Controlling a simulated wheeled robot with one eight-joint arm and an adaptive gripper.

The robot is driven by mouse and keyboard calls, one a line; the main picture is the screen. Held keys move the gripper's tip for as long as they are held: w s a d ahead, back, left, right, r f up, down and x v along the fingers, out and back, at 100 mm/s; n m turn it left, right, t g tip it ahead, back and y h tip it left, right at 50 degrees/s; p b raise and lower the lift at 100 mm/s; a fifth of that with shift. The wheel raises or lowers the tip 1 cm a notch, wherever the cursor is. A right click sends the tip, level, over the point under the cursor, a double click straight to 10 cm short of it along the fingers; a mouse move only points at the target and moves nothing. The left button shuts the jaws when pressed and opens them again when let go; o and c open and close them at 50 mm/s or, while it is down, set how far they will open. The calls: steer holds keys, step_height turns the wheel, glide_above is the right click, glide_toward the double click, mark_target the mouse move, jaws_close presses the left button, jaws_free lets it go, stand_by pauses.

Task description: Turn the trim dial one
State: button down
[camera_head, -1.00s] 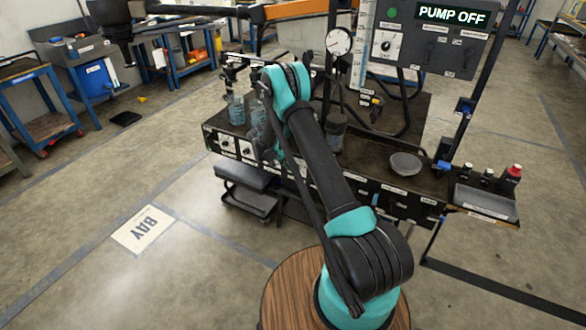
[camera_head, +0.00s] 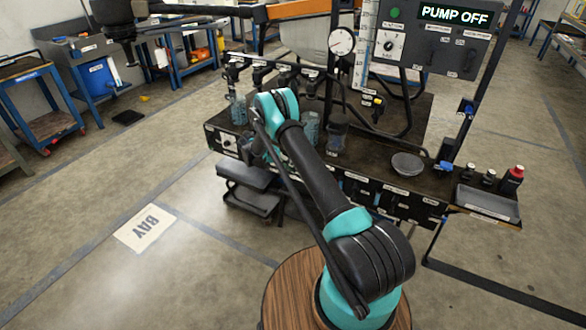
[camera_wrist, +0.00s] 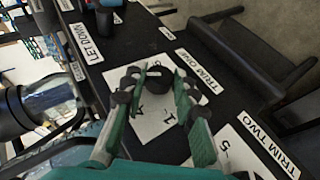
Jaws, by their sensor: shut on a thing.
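In the wrist view, the trim dial one is a dark knob (camera_wrist: 157,74) on a white scale plate with numbers, beside the label "TRIM ONE" (camera_wrist: 197,72). My gripper (camera_wrist: 158,80) has its teal-padded fingers on either side of this knob and is shut on it. The fingers cover part of the scale, so I cannot read the setting. In the head view, my own arm hides the gripper and the gripped dial at the front panel of the black bench (camera_head: 375,170).
A second white plate (camera_wrist: 232,148) labelled "TRIM TWO" lies close by the gripper in the wrist view. A "LET DOWN" label (camera_wrist: 83,43) is on the other side. Clear bottles (camera_head: 310,127) and a grey bowl (camera_head: 407,163) stand on the bench. A display (camera_head: 453,14) reads "PUMP OFF".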

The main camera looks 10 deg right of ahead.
steer(key=c, duration=1.2)
jaws_free()
steer(key=shift+a, duration=0.1)
steer(key=v, duration=1.2)
